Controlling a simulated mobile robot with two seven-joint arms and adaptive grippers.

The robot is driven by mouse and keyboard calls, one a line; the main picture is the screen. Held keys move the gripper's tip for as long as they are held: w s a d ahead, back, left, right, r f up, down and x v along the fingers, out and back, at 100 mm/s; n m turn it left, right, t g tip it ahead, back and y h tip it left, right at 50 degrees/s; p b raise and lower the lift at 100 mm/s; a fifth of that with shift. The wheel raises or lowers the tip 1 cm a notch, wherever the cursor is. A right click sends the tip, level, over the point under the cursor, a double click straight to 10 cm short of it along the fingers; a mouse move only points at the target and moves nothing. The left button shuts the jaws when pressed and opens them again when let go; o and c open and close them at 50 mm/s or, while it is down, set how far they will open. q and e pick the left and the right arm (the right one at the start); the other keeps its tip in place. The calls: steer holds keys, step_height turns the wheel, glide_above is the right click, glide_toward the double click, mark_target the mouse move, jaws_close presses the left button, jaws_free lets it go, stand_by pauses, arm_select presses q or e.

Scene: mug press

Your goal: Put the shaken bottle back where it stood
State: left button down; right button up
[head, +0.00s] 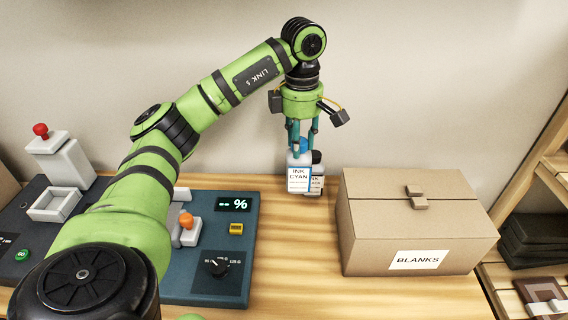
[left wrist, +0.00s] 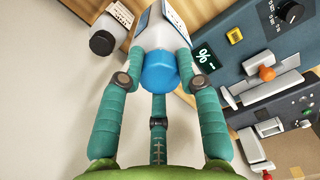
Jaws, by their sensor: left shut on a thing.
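My left gripper (head: 303,138) points down at the back of the table and is shut on the cyan ink bottle (head: 299,181), a white bottle labelled INK CYAN. In the left wrist view the gripper's teal fingers (left wrist: 160,70) close around the bottle below its blue cap (left wrist: 158,72). The bottle looks about upright; whether its base touches the table cannot be told. A second ink bottle (head: 316,186) with a black cap (left wrist: 103,42) stands just behind and to the right, partly hidden by the cyan one. My right gripper is not in view.
A cardboard box (head: 375,235) labelled BLANKS stands to the right. A dark blue panel (head: 207,285) with a percent display (head: 233,204), an orange-topped lever and a knob lies to the left. A wooden shelf (head: 520,185) stands at far right. Bare table (head: 295,250) lies between panel and box.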

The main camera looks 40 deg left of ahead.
arm_select(q)
steer(key=w+a+f+p, duration=0.3)
steer(key=a+f, duration=0.6)
steer(key=f, duration=0.1)
steer(key=shift+w+a+p, duration=0.15)
steer(key=shift+a+p, duration=0.1)
steer(key=shift+p, duration=0.1)
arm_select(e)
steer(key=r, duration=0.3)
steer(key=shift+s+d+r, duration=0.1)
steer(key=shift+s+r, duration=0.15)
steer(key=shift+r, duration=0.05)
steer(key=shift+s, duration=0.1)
arm_select(q)
steer(key=shift+f, duration=0.15)
steer(key=c, duration=0.8)
jaws_free()
steer(key=shift+c, duration=0.2)
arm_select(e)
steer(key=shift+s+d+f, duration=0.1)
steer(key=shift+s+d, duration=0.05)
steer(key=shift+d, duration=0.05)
